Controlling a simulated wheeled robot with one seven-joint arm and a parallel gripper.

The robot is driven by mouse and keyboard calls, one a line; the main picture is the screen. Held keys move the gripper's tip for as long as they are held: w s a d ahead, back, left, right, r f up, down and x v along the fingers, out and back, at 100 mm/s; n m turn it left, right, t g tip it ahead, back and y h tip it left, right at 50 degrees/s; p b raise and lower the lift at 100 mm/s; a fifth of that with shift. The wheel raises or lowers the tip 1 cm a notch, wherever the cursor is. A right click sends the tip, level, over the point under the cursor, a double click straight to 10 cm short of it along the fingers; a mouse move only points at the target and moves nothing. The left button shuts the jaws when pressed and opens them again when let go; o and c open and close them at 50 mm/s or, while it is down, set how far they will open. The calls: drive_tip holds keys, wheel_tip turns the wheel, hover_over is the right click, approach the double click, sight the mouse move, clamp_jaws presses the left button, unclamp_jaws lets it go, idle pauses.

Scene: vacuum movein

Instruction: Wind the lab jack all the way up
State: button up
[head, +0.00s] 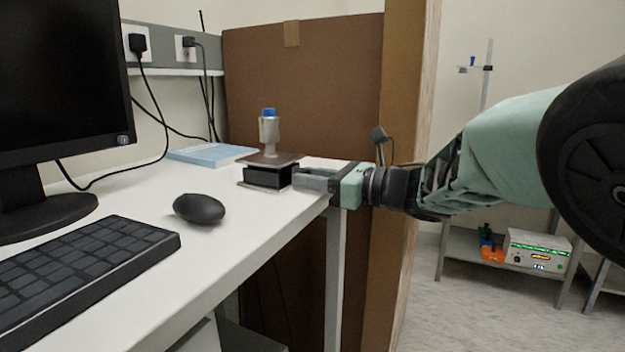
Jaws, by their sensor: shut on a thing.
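The lab jack (266,177) stands on the white desk near its right edge, with a flat top plate, a dark body and a base plate. Its top plate is a short way above the base. A small grey bottle-like thing with a blue cap (269,135) stands upright on the top plate. My gripper (300,179) comes in from the right, level with the jack's right side, and is shut on the jack's knob. The knob itself is hidden between the fingers.
A black mouse (199,208), a keyboard (85,262) and a monitor (62,85) are on the left of the desk (228,236).

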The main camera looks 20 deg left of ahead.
drive_tip(key=o, duration=1)
drive_tip(key=s+d, duration=0.1)
drive_tip(key=d, duration=1.6)
drive_tip(key=shift+s+d, duration=0.2)
